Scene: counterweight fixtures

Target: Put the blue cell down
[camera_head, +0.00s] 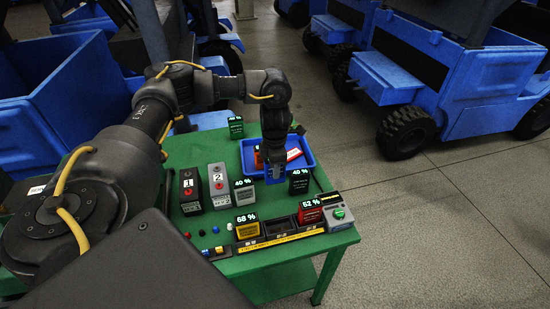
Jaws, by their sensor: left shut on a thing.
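My left gripper (276,158) points down over the near part of the blue tray (314,157). It is shut on a small blue block (274,175), which looks like the blue cell. The fingers and wrist hide much of it, and I cannot tell whether it touches the tray or the table. My right gripper is not in view.
The green table (175,150) bears a yellow cell (248,231) and a red cell (310,215) in a front rack, with a dark empty-looking slot (283,226) between them. A green cell (236,131) stands at the back.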

